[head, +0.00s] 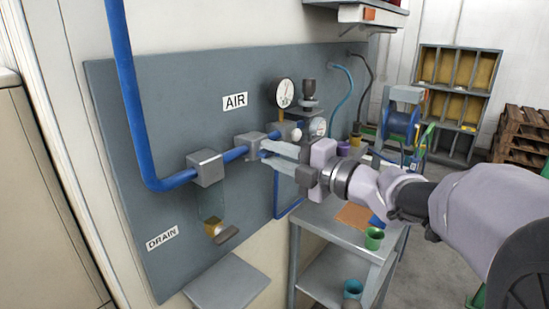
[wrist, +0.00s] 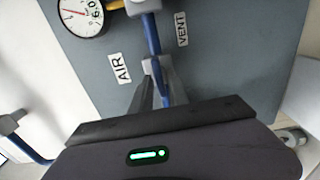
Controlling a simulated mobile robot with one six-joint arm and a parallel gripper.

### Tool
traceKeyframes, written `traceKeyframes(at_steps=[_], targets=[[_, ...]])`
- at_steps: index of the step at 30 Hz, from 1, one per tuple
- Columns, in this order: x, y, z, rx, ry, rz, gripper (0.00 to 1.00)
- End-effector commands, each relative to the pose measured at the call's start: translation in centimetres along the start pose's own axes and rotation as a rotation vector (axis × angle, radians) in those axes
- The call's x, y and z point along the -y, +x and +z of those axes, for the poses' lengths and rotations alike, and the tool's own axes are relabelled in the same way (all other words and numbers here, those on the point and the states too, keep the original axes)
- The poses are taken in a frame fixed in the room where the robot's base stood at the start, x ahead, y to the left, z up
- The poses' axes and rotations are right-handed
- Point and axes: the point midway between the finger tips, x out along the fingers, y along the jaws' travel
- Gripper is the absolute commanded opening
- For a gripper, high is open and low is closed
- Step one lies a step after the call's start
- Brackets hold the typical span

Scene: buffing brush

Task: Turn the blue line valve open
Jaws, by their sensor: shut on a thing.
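The blue line (head: 125,85) comes down the grey panel, bends and runs right through a grey block (head: 205,167) to a valve body (head: 250,145) below the AIR label (head: 235,101). My gripper (head: 265,152) is at that valve body, its pale fingers reaching in from the right. The fingers are shut on a small blue part, which looks like the valve handle (wrist: 158,78) in the wrist view, near the AIR label there. The fingers hide most of the handle, so its exact angle cannot be told.
A pressure gauge (head: 284,93) stands on the line just above my gripper. A drain bowl (head: 212,226) hangs at lower left. A grey workbench (head: 335,220) with cups (head: 373,238) is below my arm. Shelves (head: 458,95) and pallets (head: 522,140) stand behind.

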Motion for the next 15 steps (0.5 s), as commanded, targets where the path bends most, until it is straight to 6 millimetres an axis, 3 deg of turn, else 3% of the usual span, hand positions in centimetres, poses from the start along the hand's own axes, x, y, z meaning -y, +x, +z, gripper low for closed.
traceKeyframes(at_steps=[12,13,15], targets=[[0.03,0.01,-0.02,-0.001,-0.005,-0.001,0.00],[0.03,0.01,-0.02,-0.001,-0.005,-0.001,0.24],[0.03,0.00,-0.01,-0.001,-0.005,-0.001,0.32]])
